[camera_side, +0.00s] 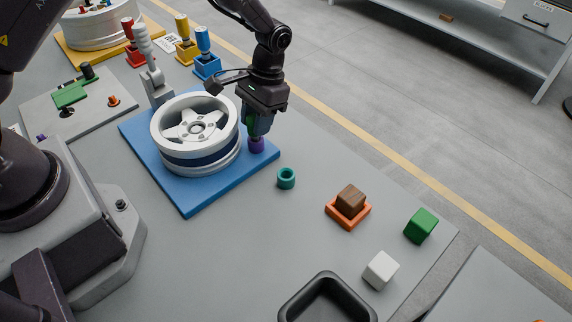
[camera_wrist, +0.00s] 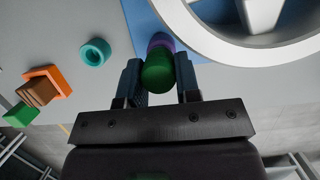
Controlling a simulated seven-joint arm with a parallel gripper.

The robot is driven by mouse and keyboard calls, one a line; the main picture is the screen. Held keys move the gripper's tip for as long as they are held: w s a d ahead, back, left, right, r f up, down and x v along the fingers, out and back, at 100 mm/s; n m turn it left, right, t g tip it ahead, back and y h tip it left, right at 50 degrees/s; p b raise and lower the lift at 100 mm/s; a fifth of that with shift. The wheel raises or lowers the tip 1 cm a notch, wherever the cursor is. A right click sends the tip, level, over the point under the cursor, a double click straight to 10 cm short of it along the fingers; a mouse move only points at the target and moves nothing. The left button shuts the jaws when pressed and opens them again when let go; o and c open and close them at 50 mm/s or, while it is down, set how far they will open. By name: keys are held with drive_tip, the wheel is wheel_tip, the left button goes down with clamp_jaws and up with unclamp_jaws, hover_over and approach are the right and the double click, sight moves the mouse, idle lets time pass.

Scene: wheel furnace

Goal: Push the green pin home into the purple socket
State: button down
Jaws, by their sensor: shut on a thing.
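The green pin (camera_wrist: 158,74) is between the two fingers of my gripper (camera_wrist: 158,62) in the wrist view. My gripper (camera_side: 258,128) is shut on it and points down beside the wheel in the side view, where the fingers mostly hide the pin. The purple socket (camera_side: 256,145) stands on the blue plate (camera_side: 188,205), right below the fingertips. In the wrist view the purple socket (camera_wrist: 160,41) shows just beyond the pin's end, partly covered by it. The pin looks lined up over the socket; I cannot tell how deep it sits.
The silver wheel (camera_side: 196,132) stands on the blue plate close left of my gripper. A teal ring (camera_side: 286,178), a brown block (camera_side: 350,199) in an orange tray (camera_side: 335,216), a green block (camera_side: 420,226) and a white block (camera_side: 381,270) lie to the right. A grey lever (camera_side: 152,75) stands behind the wheel.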

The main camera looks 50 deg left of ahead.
sight(250, 119)
drive_tip(key=shift+f, duration=0.4)
drive_tip(key=c, duration=0.8)
unclamp_jaws()
drive_tip(key=shift+o, duration=0.2)
drive_tip(key=shift+a, duration=0.15)
drive_tip(key=shift+a, duration=0.1)
drive_tip(key=shift+s, duration=0.1)
drive_tip(key=shift+c, duration=1.4)
drive_tip(key=shift+r, duration=0.15)
drive_tip(key=shift+d+r, duration=0.15)
drive_tip(key=shift+r, duration=1.55)
drive_tip(key=shift+d+r, duration=0.1)
drive_tip(key=shift+r, duration=1.6)
